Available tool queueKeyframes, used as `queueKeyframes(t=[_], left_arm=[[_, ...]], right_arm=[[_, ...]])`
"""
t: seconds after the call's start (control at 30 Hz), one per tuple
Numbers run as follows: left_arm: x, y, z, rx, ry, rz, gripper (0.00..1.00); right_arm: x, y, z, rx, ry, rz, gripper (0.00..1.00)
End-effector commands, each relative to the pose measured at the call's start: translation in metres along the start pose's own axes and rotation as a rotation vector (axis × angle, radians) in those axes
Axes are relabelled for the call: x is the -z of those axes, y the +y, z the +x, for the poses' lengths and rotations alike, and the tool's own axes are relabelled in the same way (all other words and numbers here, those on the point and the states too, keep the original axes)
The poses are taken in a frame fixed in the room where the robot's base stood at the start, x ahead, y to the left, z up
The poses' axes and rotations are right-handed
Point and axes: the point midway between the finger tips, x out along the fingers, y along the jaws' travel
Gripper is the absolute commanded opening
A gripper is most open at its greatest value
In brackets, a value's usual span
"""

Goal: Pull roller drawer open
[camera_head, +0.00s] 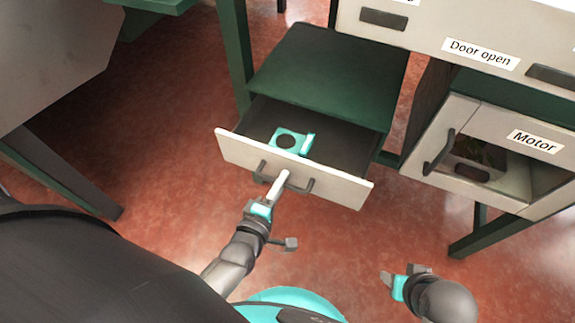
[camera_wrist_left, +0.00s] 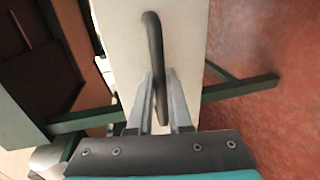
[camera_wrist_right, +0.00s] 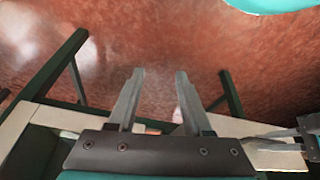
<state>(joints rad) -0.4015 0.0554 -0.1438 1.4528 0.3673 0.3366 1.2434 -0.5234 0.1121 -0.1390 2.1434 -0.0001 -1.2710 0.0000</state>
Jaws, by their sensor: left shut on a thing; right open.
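The roller drawer (camera_head: 335,187) has a pale front and a dark inside, and it stands pulled out from its green cabinet (camera_head: 330,75). A turquoise part with a round hole (camera_head: 290,141) lies in it. A dark bar handle (camera_head: 262,172) is on the drawer front. My left gripper (camera_head: 282,178) is shut on this handle; in the left wrist view the fingers (camera_wrist_left: 160,100) close around the dark handle (camera_wrist_left: 154,50). My right gripper (camera_head: 405,272) is open and empty, low over the floor; its spread fingers (camera_wrist_right: 153,100) show in the right wrist view.
A cabinet with a door labelled "Motor" (camera_head: 535,141) stands to the right, with its own dark handle (camera_head: 438,152). A pale panel labelled "Door open" (camera_head: 480,54) is above. Green table legs (camera_head: 235,50) stand near the drawer. The red floor (camera_head: 150,150) is clear left of the drawer.

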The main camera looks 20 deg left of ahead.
Motion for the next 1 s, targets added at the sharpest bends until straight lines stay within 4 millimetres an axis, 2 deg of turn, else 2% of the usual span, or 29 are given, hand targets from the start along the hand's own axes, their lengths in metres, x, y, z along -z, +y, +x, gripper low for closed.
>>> queueKeyframes(t=[0.03, 0.2, 0.4, 0.6, 0.93, 0.97, 1.0], left_arm=[[0.0, -0.001, -0.01, 0.005, -0.001, 0.001, 0.0], [0.0, -0.006, -0.034, 0.004, -0.001, 0.001, 0.0], [0.0, -0.011, -0.054, 0.002, -0.001, 0.001, 0.0], [0.0, -0.013, -0.062, 0.0, -0.001, 0.0, 0.0], [0.0, -0.013, -0.062, 0.0, -0.001, 0.0, 0.0], [0.0, -0.013, -0.062, 0.0, -0.001, 0.0, 0.18], [0.0, -0.013, -0.062, 0.0, -0.001, 0.0, 0.23]], right_arm=[[-0.003, 0.0, 0.003, 0.001, -0.01, 0.0, 0.5], [-0.011, -0.001, 0.016, 0.002, -0.031, -0.001, 0.5], [-0.018, -0.001, 0.026, 0.003, -0.047, -0.002, 0.5], [-0.021, -0.002, 0.03, 0.003, -0.051, -0.003, 0.5], [-0.021, -0.002, 0.03, 0.003, -0.051, -0.003, 0.5], [-0.021, -0.002, 0.03, 0.003, -0.051, -0.003, 0.5], [-0.021, -0.002, 0.03, 0.003, -0.051, -0.003, 0.5]])
